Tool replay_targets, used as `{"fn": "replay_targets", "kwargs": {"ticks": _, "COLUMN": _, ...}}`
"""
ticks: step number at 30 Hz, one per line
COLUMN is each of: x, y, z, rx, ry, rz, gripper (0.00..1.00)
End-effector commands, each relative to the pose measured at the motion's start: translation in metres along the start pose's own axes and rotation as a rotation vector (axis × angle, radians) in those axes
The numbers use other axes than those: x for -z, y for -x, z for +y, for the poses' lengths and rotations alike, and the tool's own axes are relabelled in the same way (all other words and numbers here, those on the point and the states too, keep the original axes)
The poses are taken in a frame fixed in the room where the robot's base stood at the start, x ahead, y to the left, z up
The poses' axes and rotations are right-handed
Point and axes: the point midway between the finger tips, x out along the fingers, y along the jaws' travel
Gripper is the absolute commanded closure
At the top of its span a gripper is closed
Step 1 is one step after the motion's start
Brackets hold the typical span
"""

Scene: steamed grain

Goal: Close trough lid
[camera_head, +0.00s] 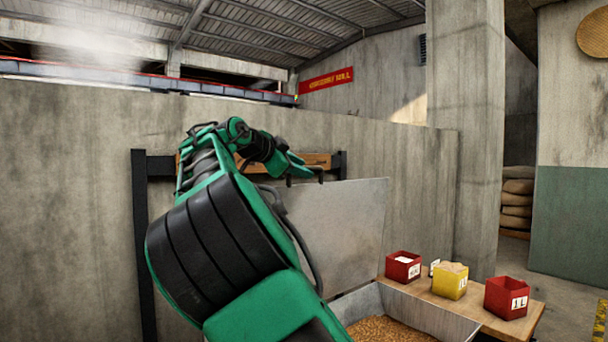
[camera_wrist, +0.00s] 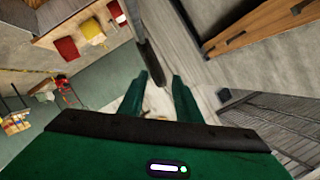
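The trough lid (camera_head: 340,225) is a flat grey metal panel. It stands raised, nearly upright, at the back of the trough (camera_head: 425,318). Brown grain (camera_head: 390,331) shows in the open trough. My green arm crosses in front and hides the left part of the lid and trough. My gripper is beyond the arm, near the lid's upper left edge; the head view does not show its fingers clearly. In the wrist view my gripper (camera_wrist: 162,76) has its two green fingers apart, with nothing visibly held between them. I cannot tell whether it touches the lid.
A wooden rail (camera_head: 317,160) with dark hooks is on the concrete wall behind the lid. A red box (camera_head: 403,266), a yellow box (camera_head: 450,281) and another red box (camera_head: 506,298) stand on a wooden shelf (camera_head: 470,311) right of the trough. A concrete pillar (camera_head: 465,120) rises behind.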

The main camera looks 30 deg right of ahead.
Motion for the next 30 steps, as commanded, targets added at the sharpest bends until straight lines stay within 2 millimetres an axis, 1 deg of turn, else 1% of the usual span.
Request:
{"fn": "replay_targets", "kwargs": {"ticks": 1, "x": 0.000, "y": -0.007, "z": 0.000, "rx": -0.001, "ry": 0.001, "rz": 0.000, "gripper": 0.69}}
{"fn": "replay_targets", "kwargs": {"ticks": 3, "x": 0.000, "y": -0.015, "z": 0.001, "rx": -0.002, "ry": 0.000, "rz": 0.000, "gripper": 0.69}}
{"fn": "replay_targets", "kwargs": {"ticks": 6, "x": 0.000, "y": -0.022, "z": 0.000, "rx": -0.001, "ry": 0.001, "rz": -0.001, "gripper": 0.69}}
{"fn": "replay_targets", "kwargs": {"ticks": 10, "x": 0.000, "y": -0.026, "z": 0.000, "rx": 0.000, "ry": 0.000, "rz": -0.001, "gripper": 0.69}}
{"fn": "replay_targets", "kwargs": {"ticks": 17, "x": 0.000, "y": -0.026, "z": 0.000, "rx": 0.000, "ry": 0.000, "rz": -0.002, "gripper": 0.69}}
{"fn": "replay_targets", "kwargs": {"ticks": 20, "x": 0.000, "y": -0.026, "z": 0.000, "rx": 0.000, "ry": 0.000, "rz": -0.002, "gripper": 0.91}}
{"fn": "replay_targets", "kwargs": {"ticks": 21, "x": 0.000, "y": -0.026, "z": 0.000, "rx": 0.000, "ry": 0.000, "rz": -0.002, "gripper": 1.00}}
{"fn": "replay_targets", "kwargs": {"ticks": 24, "x": 0.000, "y": -0.026, "z": 0.000, "rx": 0.000, "ry": 0.000, "rz": -0.001, "gripper": 1.00}}
{"fn": "replay_targets", "kwargs": {"ticks": 25, "x": 0.004, "y": -0.032, "z": 0.002, "rx": -0.004, "ry": -0.001, "rz": 0.001, "gripper": 1.00}}
{"fn": "replay_targets", "kwargs": {"ticks": 30, "x": 0.001, "y": -0.026, "z": 0.001, "rx": 0.002, "ry": -0.005, "rz": -0.002, "gripper": 1.00}}
